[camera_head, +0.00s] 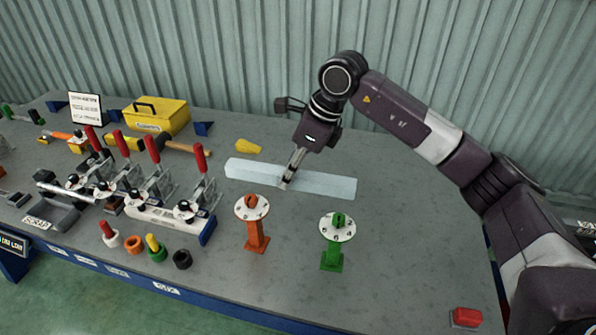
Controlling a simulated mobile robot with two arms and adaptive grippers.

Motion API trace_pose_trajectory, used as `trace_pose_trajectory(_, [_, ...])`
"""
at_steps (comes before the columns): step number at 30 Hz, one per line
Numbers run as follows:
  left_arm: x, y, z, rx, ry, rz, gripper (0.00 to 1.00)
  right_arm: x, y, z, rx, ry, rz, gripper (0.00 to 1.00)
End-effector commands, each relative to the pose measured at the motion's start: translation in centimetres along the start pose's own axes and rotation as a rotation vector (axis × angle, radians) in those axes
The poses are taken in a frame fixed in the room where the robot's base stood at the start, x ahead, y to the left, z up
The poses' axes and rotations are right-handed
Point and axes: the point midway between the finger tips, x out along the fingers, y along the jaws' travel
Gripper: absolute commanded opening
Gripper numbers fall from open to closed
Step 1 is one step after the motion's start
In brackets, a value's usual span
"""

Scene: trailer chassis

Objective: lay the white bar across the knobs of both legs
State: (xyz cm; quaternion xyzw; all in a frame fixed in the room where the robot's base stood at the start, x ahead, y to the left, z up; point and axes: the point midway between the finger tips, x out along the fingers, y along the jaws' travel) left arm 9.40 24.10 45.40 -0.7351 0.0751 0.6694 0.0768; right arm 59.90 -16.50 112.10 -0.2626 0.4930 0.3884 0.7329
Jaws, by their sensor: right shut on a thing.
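The white bar (325,185) is long and pale and runs left to right behind the two legs. My right gripper (288,181) points down at the bar's middle and is shut on it. I cannot tell whether the bar rests on the bench or is just above it. The orange leg (256,236) stands upright in front of the bar, with a white disc and an orange knob (251,201) on top. The green leg (331,255) stands upright to its right, with a white disc and a green knob (338,219). The bar is apart from both knobs. My left gripper is not in view.
Red-handled toggle clamps (201,162) stand left of the legs. Small coloured pegs and rings (155,246) lie in front of them. A yellow toolbox (158,115) and hammer (185,146) are behind. A red block (466,317) is at front right.

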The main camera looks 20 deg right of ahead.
Motion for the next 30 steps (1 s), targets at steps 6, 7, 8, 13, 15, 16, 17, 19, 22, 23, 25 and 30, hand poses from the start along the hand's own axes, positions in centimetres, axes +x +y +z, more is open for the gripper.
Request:
trace_pose_trajectory(6, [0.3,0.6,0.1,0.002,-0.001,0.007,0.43,0.4,0.1,0.0,0.000,-0.001,-0.002,0.00])
trace_pose_trajectory(7, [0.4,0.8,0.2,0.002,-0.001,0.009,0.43,0.6,0.1,-0.1,0.000,-0.001,-0.001,0.00])
trace_pose_trajectory(8, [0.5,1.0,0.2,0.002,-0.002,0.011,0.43,0.8,0.1,-0.2,0.000,-0.001,-0.001,0.00])
trace_pose_trajectory(13, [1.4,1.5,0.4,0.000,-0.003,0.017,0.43,2.3,0.1,-0.8,-0.001,-0.001,0.000,0.00])
trace_pose_trajectory(15, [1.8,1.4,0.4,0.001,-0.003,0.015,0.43,3.0,0.1,-1.1,-0.001,-0.002,0.000,0.00])
trace_pose_trajectory(16, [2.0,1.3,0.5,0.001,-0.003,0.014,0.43,3.3,0.1,-1.2,-0.001,-0.002,0.000,0.00])
trace_pose_trajectory(17, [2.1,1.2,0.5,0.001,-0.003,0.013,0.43,3.6,0.1,-1.3,-0.001,-0.002,0.000,0.00])
trace_pose_trajectory(19, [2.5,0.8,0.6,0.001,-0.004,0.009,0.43,4.4,0.1,-1.7,0.000,-0.001,0.000,0.00])
trace_pose_trajectory(22, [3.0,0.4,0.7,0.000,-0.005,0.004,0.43,5.3,0.1,-2.1,0.000,-0.001,-0.001,0.00])
trace_pose_trajectory(23, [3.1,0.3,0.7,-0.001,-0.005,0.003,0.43,5.5,0.1,-2.1,0.000,-0.001,-0.001,0.00])
trace_pose_trajectory(25, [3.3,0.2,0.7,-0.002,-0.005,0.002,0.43,5.9,0.1,-2.3,0.000,-0.002,-0.001,0.00])
trace_pose_trajectory(30, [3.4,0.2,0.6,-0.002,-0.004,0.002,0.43,6.2,0.1,-2.4,-0.001,-0.003,-0.001,0.00])
